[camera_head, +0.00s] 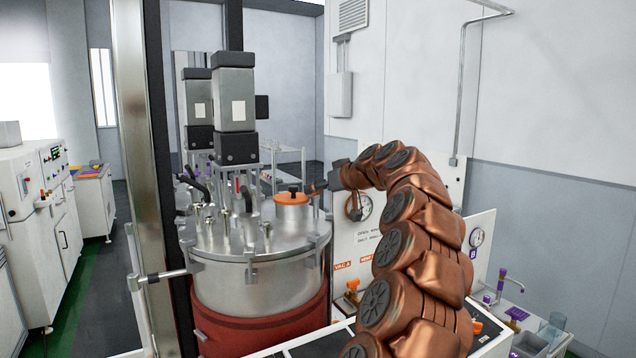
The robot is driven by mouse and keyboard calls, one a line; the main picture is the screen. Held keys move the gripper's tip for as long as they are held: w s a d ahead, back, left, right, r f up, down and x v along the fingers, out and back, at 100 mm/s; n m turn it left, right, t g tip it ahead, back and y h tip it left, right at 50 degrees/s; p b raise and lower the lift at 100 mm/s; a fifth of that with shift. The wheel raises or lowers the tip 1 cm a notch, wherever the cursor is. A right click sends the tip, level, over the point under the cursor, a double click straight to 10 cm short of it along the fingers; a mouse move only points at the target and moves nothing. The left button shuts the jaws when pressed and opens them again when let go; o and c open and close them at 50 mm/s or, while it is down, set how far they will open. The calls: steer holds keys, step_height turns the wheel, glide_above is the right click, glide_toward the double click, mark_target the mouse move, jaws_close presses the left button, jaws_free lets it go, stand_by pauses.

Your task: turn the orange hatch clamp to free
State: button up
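A round hatch with an orange top (292,198) and a dark knob sits on the steel lid of the vessel (262,285). A small orange-and-dark piece shows at its right side, and I cannot tell for sure if that is the clamp. My copper-coloured arm arches in from the lower right, and my gripper (322,186) is at its far end, close to the right side of the hatch. The gripper is small and dark here. I cannot tell whether its fingers touch anything or how far apart they are.
A motor column (235,105) and several pipe fittings stand on the lid left of the hatch. A metal post (150,180) rises at the left. A gauge panel (368,240) stands behind my arm. White cabinets (35,215) line the far left, with clear floor beside them.

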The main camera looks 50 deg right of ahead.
steer(key=shift+x, duration=0.8)
steer(key=shift+c, duration=0.2)
steer(key=c, duration=1.1)
steer(key=shift+a, duration=0.1)
